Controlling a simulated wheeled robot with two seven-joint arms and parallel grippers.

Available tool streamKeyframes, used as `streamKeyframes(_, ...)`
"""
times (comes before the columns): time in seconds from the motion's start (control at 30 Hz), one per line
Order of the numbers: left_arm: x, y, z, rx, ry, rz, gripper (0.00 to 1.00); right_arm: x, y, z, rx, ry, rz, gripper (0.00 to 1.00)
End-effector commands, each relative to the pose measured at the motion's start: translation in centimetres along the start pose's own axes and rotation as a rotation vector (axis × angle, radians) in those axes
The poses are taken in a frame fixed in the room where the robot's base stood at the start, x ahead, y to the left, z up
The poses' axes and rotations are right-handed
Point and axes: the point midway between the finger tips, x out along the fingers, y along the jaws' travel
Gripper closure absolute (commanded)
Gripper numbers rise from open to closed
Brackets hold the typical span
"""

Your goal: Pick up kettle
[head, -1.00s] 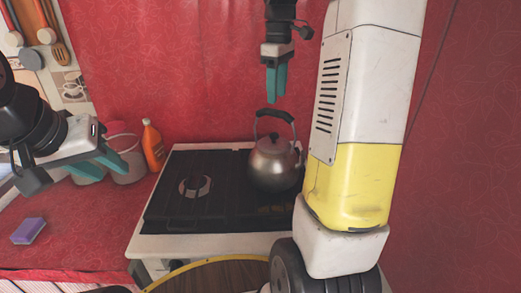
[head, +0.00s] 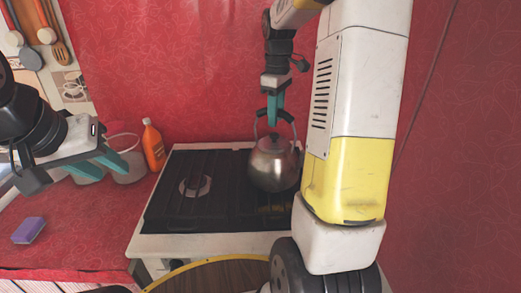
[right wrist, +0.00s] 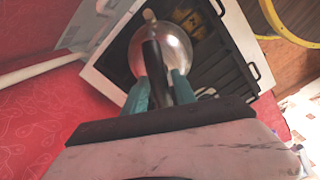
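The kettle (head: 272,165) is a round metal pot with a dark arched handle. It stands upright on the right side of the stove (head: 205,238). My right gripper (head: 274,122) points down at the top of the handle. In the right wrist view its teal fingers (right wrist: 162,84) are apart, one on each side of the dark handle (right wrist: 154,66), with the kettle body (right wrist: 175,48) beyond. Firm contact with the handle is not visible. My left gripper (head: 107,165) is open and empty at the left, above the counter.
An orange bottle (head: 152,146) and a pale pot (head: 130,165) stand left of the stove. A purple sponge (head: 28,230) lies on the red counter (head: 85,225). The red wall is close behind the stove. The stove's left half is clear.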

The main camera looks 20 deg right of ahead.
Motion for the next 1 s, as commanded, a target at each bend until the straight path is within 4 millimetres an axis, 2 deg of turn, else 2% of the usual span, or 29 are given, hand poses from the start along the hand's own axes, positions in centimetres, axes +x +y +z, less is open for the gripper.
streamKeyframes(0.03,0.00,0.00,0.00,0.000,0.000,0.000,0.64,-0.02,0.00,0.00,0.000,0.000,0.000,0.80)
streamKeyframes(0.13,0.00,0.00,0.00,0.000,0.000,0.000,0.64,-0.03,0.00,-0.01,0.000,0.000,0.000,0.99)
streamKeyframes(0.17,0.00,0.00,0.00,0.000,0.000,0.000,0.64,-0.03,0.00,-0.01,0.000,0.000,0.000,1.00)
streamKeyframes(1.0,0.00,0.00,0.00,0.000,0.000,0.000,0.64,-0.09,0.02,-0.02,0.000,0.001,0.001,1.00)
